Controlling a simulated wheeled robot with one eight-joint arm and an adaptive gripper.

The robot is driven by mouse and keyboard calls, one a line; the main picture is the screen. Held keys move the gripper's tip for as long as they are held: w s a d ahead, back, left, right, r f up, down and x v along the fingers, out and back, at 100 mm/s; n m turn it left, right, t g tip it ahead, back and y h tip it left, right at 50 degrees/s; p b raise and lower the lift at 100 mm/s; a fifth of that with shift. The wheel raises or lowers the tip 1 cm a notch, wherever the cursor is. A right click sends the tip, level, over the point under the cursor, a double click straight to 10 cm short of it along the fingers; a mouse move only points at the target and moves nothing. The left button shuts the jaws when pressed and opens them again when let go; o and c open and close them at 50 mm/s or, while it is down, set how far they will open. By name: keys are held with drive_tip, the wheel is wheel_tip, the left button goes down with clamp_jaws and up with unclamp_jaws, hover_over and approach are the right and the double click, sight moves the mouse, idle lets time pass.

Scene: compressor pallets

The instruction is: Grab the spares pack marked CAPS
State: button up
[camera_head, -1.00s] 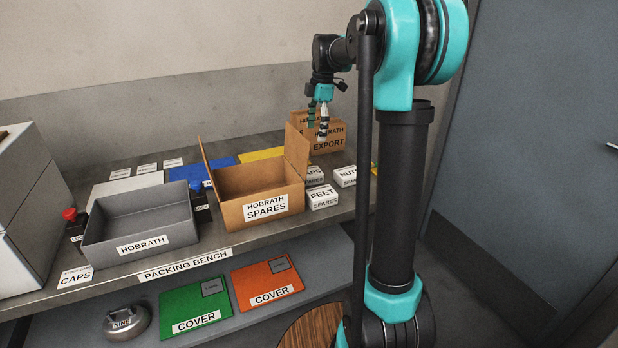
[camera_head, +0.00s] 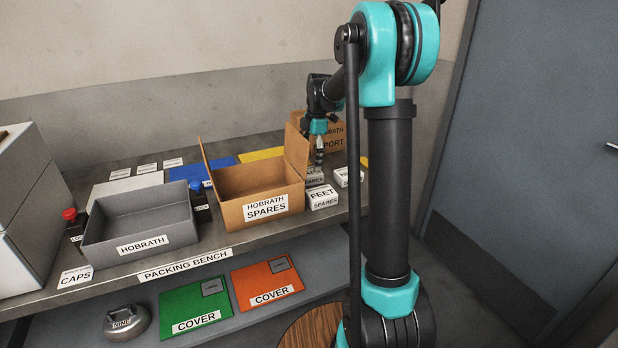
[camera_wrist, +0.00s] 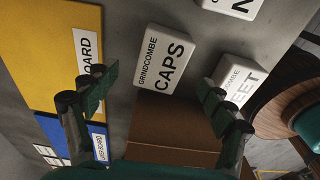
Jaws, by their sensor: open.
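The white CAPS spares pack (camera_head: 314,180) lies on the packing bench to the right of the open SPARES carton, partly hidden by my gripper in the head view. In the wrist view the CAPS pack (camera_wrist: 165,60) shows whole, marked GRINDCOMBE CAPS, beyond and between my spread fingers. My gripper (camera_head: 318,158) is above the pack, beside the carton's right flap. It is open and empty in the wrist view (camera_wrist: 161,84), its fingertips on either side and apart from the pack.
The FEET pack (camera_head: 323,196) and another white pack (camera_head: 346,177) lie close by. The brown carton (camera_head: 232,205) stands with flaps up. An EXPORT box (camera_head: 331,138) is behind. A grey HOBRATH tray (camera_head: 120,222) and a CAPS card (camera_head: 75,277) are left.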

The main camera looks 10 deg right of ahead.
sight(310, 171)
drive_tip(key=shift+s+a+f, duration=0.1)
drive_tip(key=shift+a+f, duration=0.05)
drive_tip(key=shift+f, duration=1.15)
drive_tip(key=shift+s+a+f, duration=0.1)
drive_tip(key=shift+f, duration=1.2)
drive_tip(key=c, duration=1.4)
